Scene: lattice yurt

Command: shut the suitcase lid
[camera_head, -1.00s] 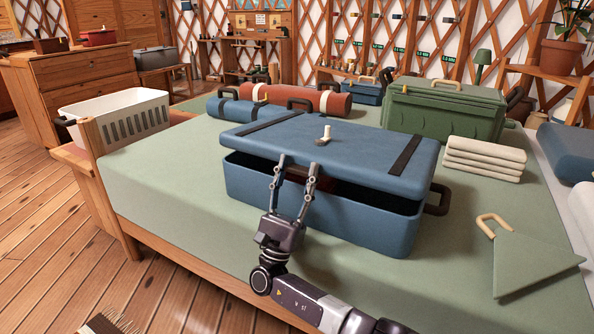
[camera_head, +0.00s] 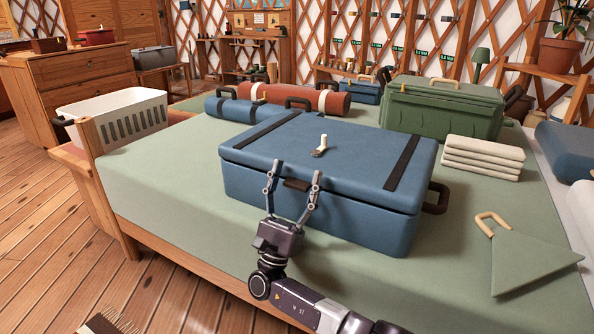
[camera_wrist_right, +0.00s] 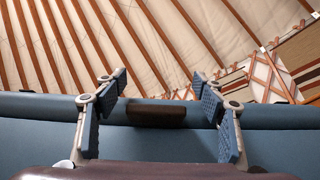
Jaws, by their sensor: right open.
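The blue suitcase (camera_head: 315,211) stands on the green-covered bed. Its lid (camera_head: 340,150) lies down on the body, with only a thin dark line between them at the front and right. A small cream knob (camera_head: 322,142) stands on the lid's top. My right gripper (camera_head: 293,178) is open at the front edge of the lid, its fingers pointing up on either side of the dark front handle (camera_head: 297,184). The right wrist view shows the handle (camera_wrist_right: 157,111) between the spread fingers (camera_wrist_right: 160,95), with nothing gripped. My left gripper is not in view.
The bed (camera_head: 170,185) also bears folded cream towels (camera_head: 484,155), a green case (camera_head: 440,112), a blue roll (camera_head: 235,109) and a green triangular item (camera_head: 530,262). A white basket (camera_head: 110,115) is at the left. The bed in front of the suitcase is clear.

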